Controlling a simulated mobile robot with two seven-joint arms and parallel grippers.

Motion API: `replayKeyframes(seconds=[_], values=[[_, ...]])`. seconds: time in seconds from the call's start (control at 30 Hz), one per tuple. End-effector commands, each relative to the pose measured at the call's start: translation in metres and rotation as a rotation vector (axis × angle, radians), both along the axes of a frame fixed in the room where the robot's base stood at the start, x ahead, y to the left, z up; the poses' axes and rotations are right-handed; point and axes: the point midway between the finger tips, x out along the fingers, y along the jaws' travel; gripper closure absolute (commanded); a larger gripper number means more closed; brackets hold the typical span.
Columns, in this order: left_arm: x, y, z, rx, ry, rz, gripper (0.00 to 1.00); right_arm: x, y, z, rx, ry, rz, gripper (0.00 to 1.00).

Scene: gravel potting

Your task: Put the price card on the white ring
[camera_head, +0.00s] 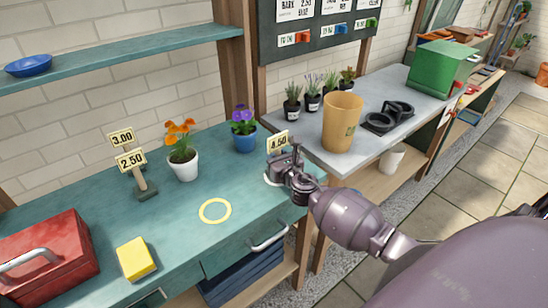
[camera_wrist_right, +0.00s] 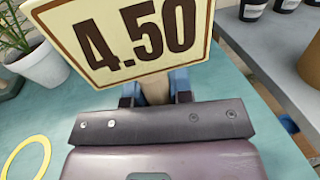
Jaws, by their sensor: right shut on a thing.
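The price card (camera_head: 278,142), a cream card reading 4.50, is upright at the right end of the teal bench. It fills the top of the right wrist view (camera_wrist_right: 125,35). My right gripper (camera_head: 284,160) is shut on its post (camera_wrist_right: 154,90), just below the card. The white ring (camera_head: 267,180) shows only as a pale arc on the bench under my gripper; the rest is hidden. The card's foot is hidden too, so I cannot tell whether it touches the bench. My left gripper is not in view.
A yellow ring (camera_head: 215,211) lies on the bench to the left. Behind stand a purple-flowered blue pot (camera_head: 244,141), an orange-flowered white pot (camera_head: 183,166) and a 3.00/2.50 sign (camera_head: 141,185). A yellow block (camera_head: 136,259) and red toolbox (camera_head: 45,265) are at left. A tan pot (camera_head: 342,122) stands on the grey bench.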

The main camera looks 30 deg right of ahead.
Motion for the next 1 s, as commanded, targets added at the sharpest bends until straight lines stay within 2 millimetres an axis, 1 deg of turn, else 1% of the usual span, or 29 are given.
replayKeyframes(seconds=[0.03, 0.27, 0.43, 0.47, 0.6, 0.87, 1.0], values=[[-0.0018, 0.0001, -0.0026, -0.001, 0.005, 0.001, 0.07, 0.0003, -0.0004, -0.001, 0.0, -0.002, -0.001, 1.0], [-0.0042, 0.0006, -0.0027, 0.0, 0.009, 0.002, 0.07, 0.0004, -0.0003, 0.0008, 0.0, -0.003, 0.0, 1.0], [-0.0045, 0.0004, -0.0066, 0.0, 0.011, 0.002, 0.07, 0.0004, -0.0002, -0.0038, 0.0, -0.002, 0.0, 1.0], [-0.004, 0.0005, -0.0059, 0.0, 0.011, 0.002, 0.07, 0.0002, -0.0003, -0.0039, 0.0, -0.001, 0.0, 0.76], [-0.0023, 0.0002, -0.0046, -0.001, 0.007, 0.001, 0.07, 0.0002, -0.0003, -0.0031, 0.0, -0.001, 0.0, 0.55], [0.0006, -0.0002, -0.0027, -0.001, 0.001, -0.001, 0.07, 0.0002, -0.0003, -0.0029, 0.0, -0.001, 0.0, 0.54], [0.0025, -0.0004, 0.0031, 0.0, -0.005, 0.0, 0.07, -0.0002, -0.0003, 0.0024, 0.0, -0.002, 0.0, 0.54]])
